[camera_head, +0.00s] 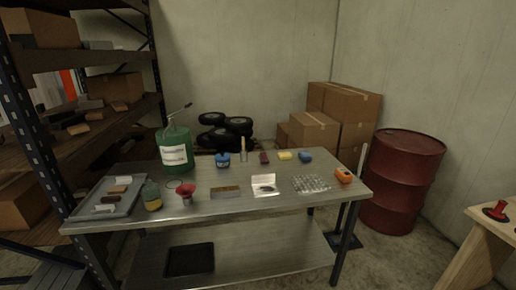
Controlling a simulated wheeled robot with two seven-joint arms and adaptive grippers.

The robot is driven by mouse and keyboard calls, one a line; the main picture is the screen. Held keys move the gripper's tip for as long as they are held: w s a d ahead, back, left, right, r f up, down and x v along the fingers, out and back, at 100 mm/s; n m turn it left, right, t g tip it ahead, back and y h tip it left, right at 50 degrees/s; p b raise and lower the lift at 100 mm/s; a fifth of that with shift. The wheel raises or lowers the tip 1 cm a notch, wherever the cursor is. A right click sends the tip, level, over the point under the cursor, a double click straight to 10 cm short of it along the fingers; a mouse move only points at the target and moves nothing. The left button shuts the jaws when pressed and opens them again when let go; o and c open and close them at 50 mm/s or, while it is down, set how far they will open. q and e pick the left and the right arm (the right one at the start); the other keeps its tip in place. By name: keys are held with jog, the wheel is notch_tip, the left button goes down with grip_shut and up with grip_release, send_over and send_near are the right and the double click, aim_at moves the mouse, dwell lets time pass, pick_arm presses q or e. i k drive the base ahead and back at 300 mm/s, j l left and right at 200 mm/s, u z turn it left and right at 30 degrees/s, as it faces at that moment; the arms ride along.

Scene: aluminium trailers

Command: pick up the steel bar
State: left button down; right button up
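No gripper of mine is in the camera_head view. A grey tray (132,206) lies at the left end of the metal workbench (215,207). In it are several small bar-shaped pieces: a pale one (104,208) near the front, a brown one (118,189) in the middle and a whitish one (123,180) at the back. I cannot tell for sure which, if any, is the steel bar. A flat brownish piece (225,191) lies at the bench's front middle, its material unclear.
An orange item (343,176) sits at the bench's right end. A shelf rack (156,75) stands left, a red drum (402,180) right.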

aim_at(234, 190)
jog(key=i+l+u, duration=0.35)
jog(key=i+l, duration=0.2)
jog(key=i+l+u, duration=0.2)
jog(key=l, duration=0.25)
jog(key=i+l+u, duration=0.2)
jog(key=l, duration=0.2)
jog(key=i+l+u, duration=0.15)
jog(key=l, duration=0.3)
jog(key=i+l+u, duration=0.2)
jog(key=l, duration=0.25)
jog(key=i+l+u, duration=0.2)
jog(key=l, duration=0.25)
jog(key=l+u, duration=0.15)
jog(key=l, duration=0.35)
jog(key=k+u, duration=0.2)
jog(key=i, duration=0.1)
